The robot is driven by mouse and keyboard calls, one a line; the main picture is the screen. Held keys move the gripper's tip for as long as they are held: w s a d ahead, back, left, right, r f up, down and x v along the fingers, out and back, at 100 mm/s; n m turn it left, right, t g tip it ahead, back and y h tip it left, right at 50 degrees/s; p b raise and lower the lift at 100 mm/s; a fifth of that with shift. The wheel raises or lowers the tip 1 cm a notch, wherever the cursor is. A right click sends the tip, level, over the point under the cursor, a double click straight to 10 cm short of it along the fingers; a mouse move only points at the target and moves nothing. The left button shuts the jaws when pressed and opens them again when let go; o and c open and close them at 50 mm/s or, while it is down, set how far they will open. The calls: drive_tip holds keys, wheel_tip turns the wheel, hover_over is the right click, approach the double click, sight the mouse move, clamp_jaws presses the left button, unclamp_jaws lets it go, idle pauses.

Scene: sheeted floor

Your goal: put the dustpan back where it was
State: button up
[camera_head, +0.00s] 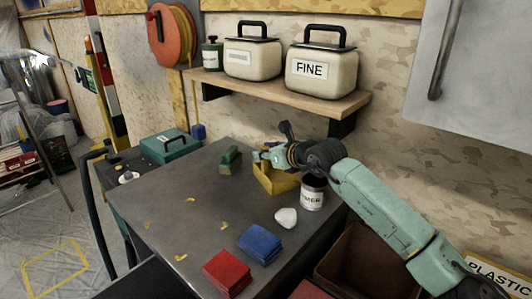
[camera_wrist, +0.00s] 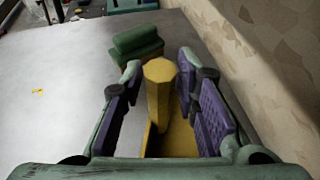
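The yellow dustpan (camera_head: 275,182) lies on the grey table near the wall. In the wrist view its thick handle (camera_wrist: 159,92) points up between my gripper's fingers, with its pan partly hidden below. My gripper (camera_wrist: 158,72) is open around the handle. A gap shows on the left side; the right finger is close to the handle, and I cannot tell if it touches. In the head view my gripper (camera_head: 268,156) is right at the dustpan. Yellow corner marks (camera_head: 181,257) outline a bare patch on the table's left front.
A green brush or block (camera_head: 230,160) stands left of the dustpan, also in the wrist view (camera_wrist: 135,44). A labelled tin (camera_head: 313,194), a white lump (camera_head: 286,218), blue cloths (camera_head: 259,246) and red cloths (camera_head: 227,273) stand to the right and front. A shelf (camera_head: 275,91) overhangs behind.

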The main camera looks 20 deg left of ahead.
drive_tip(key=shift+o, duration=1)
drive_tip(key=shift+r, duration=0.25)
drive_tip(key=shift+s+d, duration=0.15)
drive_tip(key=shift+d, duration=0.2)
drive_tip(key=b+v, duration=0.3)
drive_tip(key=v, duration=0.8)
drive_tip(key=shift+s+b, duration=0.15)
drive_tip(key=shift+b, duration=0.25)
drive_tip(key=shift+r, duration=0.1)
